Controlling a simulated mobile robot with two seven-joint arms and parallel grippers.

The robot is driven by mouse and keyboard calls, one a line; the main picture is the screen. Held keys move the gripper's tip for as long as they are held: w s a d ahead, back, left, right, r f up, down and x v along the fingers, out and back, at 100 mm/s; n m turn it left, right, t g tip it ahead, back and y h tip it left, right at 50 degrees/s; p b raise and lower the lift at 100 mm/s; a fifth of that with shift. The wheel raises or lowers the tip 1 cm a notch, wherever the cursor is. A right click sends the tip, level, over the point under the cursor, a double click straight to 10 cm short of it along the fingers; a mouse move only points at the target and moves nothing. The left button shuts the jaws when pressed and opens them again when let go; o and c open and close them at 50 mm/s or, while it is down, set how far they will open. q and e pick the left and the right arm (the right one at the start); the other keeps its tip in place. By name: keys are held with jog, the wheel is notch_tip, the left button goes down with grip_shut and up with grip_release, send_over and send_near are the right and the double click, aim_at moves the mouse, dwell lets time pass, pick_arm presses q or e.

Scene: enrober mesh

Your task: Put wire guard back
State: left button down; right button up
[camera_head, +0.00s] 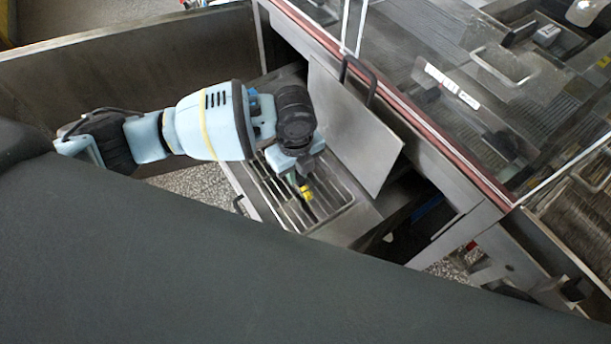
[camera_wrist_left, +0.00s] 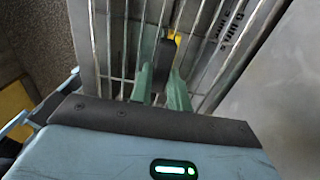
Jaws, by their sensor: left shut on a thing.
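The wire guard (camera_head: 264,182) is a grid of metal bars with a rim. It lies over an open metal box below the raised lid, and part of it is hidden under my arm. My left gripper (camera_head: 302,188) points down at the middle of the guard, by a small yellow and black grip. The exact contact is hard to see. My right gripper is not in view.
A flat metal lid (camera_head: 352,128) with a dark handle stands raised just right of my left gripper. Behind it is a machine with a clear cover (camera_head: 500,75) and a red-edged frame. A metal wall (camera_head: 130,80) runs along the left. Speckled floor shows below.

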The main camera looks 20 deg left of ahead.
aim_at(305, 179)
pick_arm(q)
jog(key=shift+w+d, duration=0.35)
jog(key=shift+d, duration=0.15)
jog(key=shift+w+d, duration=0.15)
jog(key=shift+d, duration=0.2)
jog(key=shift+f, duration=1.8)
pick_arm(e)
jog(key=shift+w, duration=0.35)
pick_arm(q)
jog(key=shift+f, duration=0.15)
jog(key=c, duration=1.3)
grip_release()
jog(key=shift+r+p, duration=0.55)
jog(key=shift+r, duration=5.6)
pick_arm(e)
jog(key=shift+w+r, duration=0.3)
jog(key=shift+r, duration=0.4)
